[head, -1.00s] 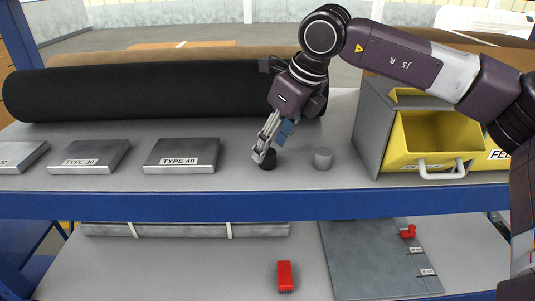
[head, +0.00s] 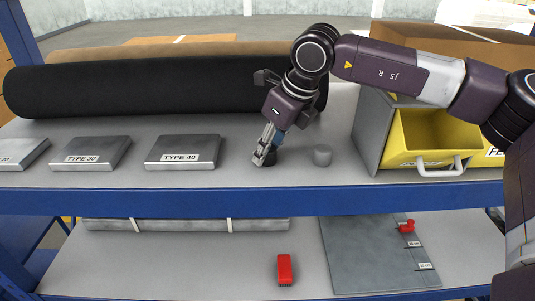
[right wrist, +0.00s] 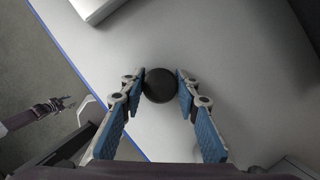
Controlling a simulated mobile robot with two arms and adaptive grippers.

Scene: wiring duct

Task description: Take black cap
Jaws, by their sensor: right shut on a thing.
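The black cap (right wrist: 160,85) is a small dark round piece on the grey upper shelf. In the right wrist view it sits between the blue-padded fingertips of my right gripper (right wrist: 161,83), which is shut on it. In the head view my right gripper (head: 266,156) reaches down to the shelf and its fingers hide much of the cap (head: 271,161). The cap appears to be at shelf level; I cannot tell whether it is lifted. My left gripper does not show in the head view.
A grey cap (head: 322,155) stands just right of the gripper. The TYPE 40 block (head: 184,148) lies to the left, a black roll (head: 150,90) behind. A yellow bin (head: 432,135) in a grey housing is at right. A red piece (head: 285,268) lies on the lower shelf.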

